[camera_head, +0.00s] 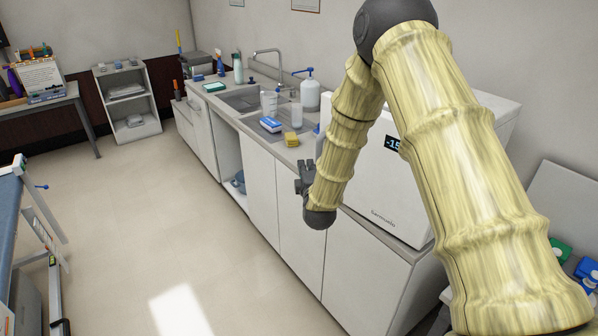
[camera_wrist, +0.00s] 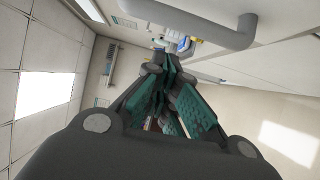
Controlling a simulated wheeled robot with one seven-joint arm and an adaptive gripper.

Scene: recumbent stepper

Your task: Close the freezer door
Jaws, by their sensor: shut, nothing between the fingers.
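The white freezer (camera_head: 408,205) sits on the counter at the right, with a small display on its front. My arm covers much of it, and I cannot tell how far its door stands open. In the wrist view a grey bar handle (camera_wrist: 232,36) on a white panel (camera_wrist: 285,28) crosses the top; it looks like the freezer's door and handle. My gripper (camera_head: 302,174) is left of the freezer front, above the counter's front edge. In the wrist view my gripper (camera_wrist: 170,62) is shut and empty, its fingers apart from the handle.
White cabinets (camera_head: 300,225) stand below. The floor (camera_head: 150,220) left of them is clear.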

